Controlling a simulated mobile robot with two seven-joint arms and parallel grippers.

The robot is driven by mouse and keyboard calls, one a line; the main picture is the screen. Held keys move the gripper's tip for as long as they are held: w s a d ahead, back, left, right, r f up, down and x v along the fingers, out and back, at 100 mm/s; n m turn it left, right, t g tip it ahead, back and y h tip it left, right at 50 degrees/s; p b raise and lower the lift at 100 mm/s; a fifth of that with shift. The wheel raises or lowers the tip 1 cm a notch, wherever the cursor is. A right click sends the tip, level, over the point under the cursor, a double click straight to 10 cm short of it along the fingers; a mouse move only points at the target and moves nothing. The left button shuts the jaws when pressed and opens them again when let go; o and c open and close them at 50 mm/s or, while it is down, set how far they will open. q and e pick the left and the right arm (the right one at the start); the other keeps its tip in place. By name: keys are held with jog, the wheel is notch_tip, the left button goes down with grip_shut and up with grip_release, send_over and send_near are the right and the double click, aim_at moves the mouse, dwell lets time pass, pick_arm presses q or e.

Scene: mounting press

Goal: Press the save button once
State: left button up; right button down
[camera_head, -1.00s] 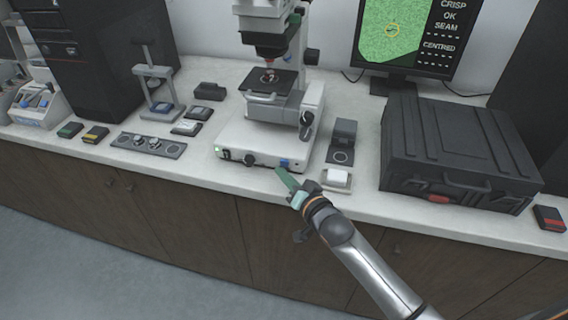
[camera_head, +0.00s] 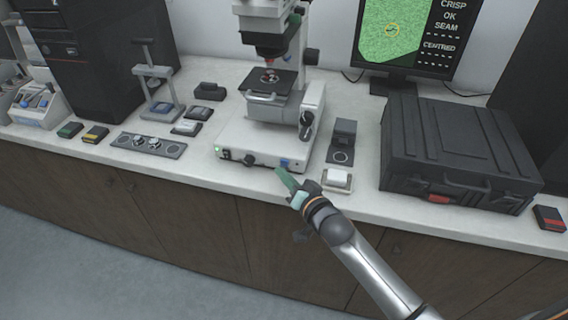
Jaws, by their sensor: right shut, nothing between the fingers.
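A small blue button (camera_head: 285,163) is on the front face of the white microscope base (camera_head: 235,133), near its right end; I cannot read any label on it. My right gripper (camera_head: 281,173) is shut and empty, with its green fingertips just in front of and below the blue button. I cannot tell if the tips touch the base. A green light (camera_head: 219,149) and a dark knob (camera_head: 249,159) are on the same front face. The monitor (camera_head: 406,32) shows a green picture with a yellow ring and the words CRISP, OK, SEAM and CENTRED. My left gripper is out of view.
A small device with a white top (camera_head: 337,179) stands right beside my right gripper. A large black case (camera_head: 455,150) is further right. A grey strip with knobs (camera_head: 148,146) and a small press (camera_head: 157,85) are on the left. The counter's front edge runs under my right arm.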

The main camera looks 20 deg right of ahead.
jog(key=shift+w, duration=0.1)
jog(key=shift+w+d, duration=0.25)
jog(key=shift+w, duration=0.05)
jog(key=shift+w+d, duration=0.2)
jog(key=shift+w, duration=0.1)
dwell(0.6)
dwell(0.4)
jog(key=shift+s+a+r+p, duration=0.1)
jog(key=shift+s+a+p, duration=0.25)
jog(key=shift+s+p, duration=0.25)
jog(key=shift+a, duration=0.1)
jog(key=shift+s, duration=0.15)
jog(key=s+a+p, duration=0.1)
jog(key=s, duration=0.1)
jog(key=s+a+p, duration=0.1)
jog(key=s, duration=0.1)
jog(key=shift+a, duration=0.4)
